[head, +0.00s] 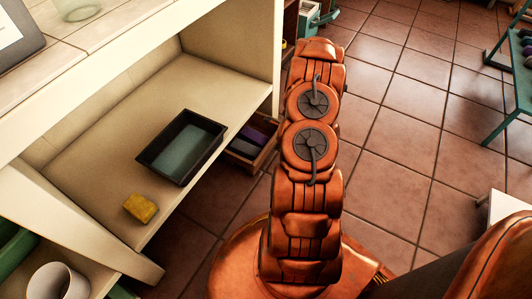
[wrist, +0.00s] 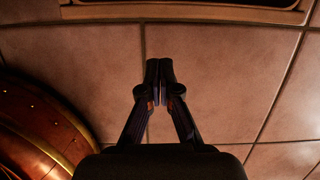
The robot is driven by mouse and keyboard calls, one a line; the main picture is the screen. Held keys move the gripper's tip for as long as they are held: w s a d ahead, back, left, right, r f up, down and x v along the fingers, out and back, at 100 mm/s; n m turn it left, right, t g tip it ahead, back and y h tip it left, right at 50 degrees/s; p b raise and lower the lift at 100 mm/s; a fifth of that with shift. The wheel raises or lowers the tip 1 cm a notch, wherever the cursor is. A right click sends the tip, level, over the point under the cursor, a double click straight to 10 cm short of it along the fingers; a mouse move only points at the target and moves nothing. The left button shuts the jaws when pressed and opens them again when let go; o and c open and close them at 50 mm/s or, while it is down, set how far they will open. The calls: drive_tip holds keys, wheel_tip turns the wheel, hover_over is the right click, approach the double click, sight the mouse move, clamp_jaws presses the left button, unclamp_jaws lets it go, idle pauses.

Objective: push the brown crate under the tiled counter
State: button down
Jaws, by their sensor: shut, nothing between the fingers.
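The brown crate (head: 266,157) stands on the floor at the right end of the tiled counter (head: 112,27), beside my arm, with dark purple and blue things in it. The counter's shelf and my arm hide parts of it. In the wrist view a brown wooden edge, which looks like the crate (wrist: 180,14), runs along the top. My gripper (wrist: 160,68) is shut and empty over the floor tiles, pointing toward that edge with a gap of floor between. In the head view my arm hides the gripper.
A black tray (head: 205,122) and a yellow sponge (head: 140,208) are on the shelf under the counter. A white cup (head: 58,282) is at the lower left. A green rack (head: 505,85) stands at the right. Tiled floor (head: 400,130) between is clear.

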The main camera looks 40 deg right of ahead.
drive_tip(key=shift+m, duration=0.3)
drive_tip(key=b+x, duration=0.1)
drive_tip(key=x, duration=0.3)
drive_tip(key=b+x, duration=0.2)
drive_tip(key=x, duration=0.2)
drive_tip(key=s+d+b+x, duration=0.1)
drive_tip(key=x, duration=0.3)
drive_tip(key=shift+s+f, duration=0.15)
drive_tip(key=shift+w+r+b, duration=0.25)
drive_tip(key=shift+w+b, duration=0.15)
drive_tip(key=shift+w, duration=0.25)
drive_tip(key=shift+w+a+r+b, duration=0.1)
drive_tip(key=shift+w+a+b, duration=0.15)
drive_tip(key=shift+w, duration=0.4)
drive_tip(key=shift+w+a+b, duration=0.15)
drive_tip(key=shift+w+b, duration=0.05)
drive_tip(key=shift+w, duration=0.45)
